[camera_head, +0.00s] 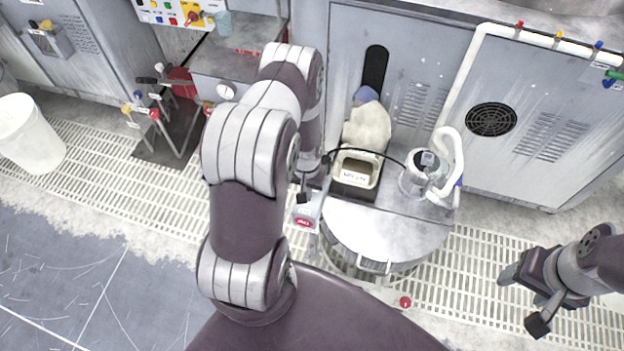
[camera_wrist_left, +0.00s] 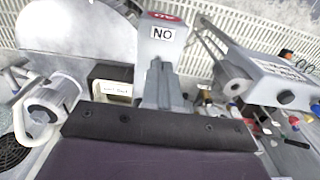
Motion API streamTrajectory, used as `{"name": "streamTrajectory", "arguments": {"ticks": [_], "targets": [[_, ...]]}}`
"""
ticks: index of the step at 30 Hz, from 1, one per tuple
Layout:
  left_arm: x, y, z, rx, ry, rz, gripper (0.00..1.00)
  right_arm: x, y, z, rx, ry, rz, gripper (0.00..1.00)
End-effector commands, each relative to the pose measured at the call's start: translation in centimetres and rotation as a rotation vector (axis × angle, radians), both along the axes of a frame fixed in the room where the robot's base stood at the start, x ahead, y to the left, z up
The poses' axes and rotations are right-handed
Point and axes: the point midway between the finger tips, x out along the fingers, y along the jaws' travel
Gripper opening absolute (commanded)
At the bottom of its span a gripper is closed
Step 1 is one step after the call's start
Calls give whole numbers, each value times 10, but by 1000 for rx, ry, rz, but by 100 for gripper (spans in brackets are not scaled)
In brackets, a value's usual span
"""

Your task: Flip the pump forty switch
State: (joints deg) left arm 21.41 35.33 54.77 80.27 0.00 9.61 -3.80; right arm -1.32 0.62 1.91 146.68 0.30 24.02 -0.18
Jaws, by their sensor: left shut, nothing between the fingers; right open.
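A small pale switch box with a red label (camera_head: 304,221) stands beside the round drum, just below my left gripper (camera_head: 305,193). My right gripper (camera_head: 523,298) is open and empty above the grating at the lower right.
A round drum (camera_head: 395,237) carries an open container (camera_head: 350,186) and a white-hosed canister (camera_head: 418,172). Grey cabinets (camera_head: 540,110) line the back. A metal stand (camera_head: 165,115) and a white bucket (camera_head: 28,135) are at left. The floor grating (camera_head: 100,165) is mostly clear.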

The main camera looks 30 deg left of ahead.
Motion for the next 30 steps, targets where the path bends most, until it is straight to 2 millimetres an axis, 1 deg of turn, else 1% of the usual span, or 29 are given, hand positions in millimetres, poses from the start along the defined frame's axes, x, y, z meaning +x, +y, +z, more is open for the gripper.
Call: {"name": "streamTrajectory", "arguments": {"ticks": [30], "targets": [[0, 0, -16, 0, 0, 0, 0, 0, 0, -13, 0, 0, 0, 62]]}}
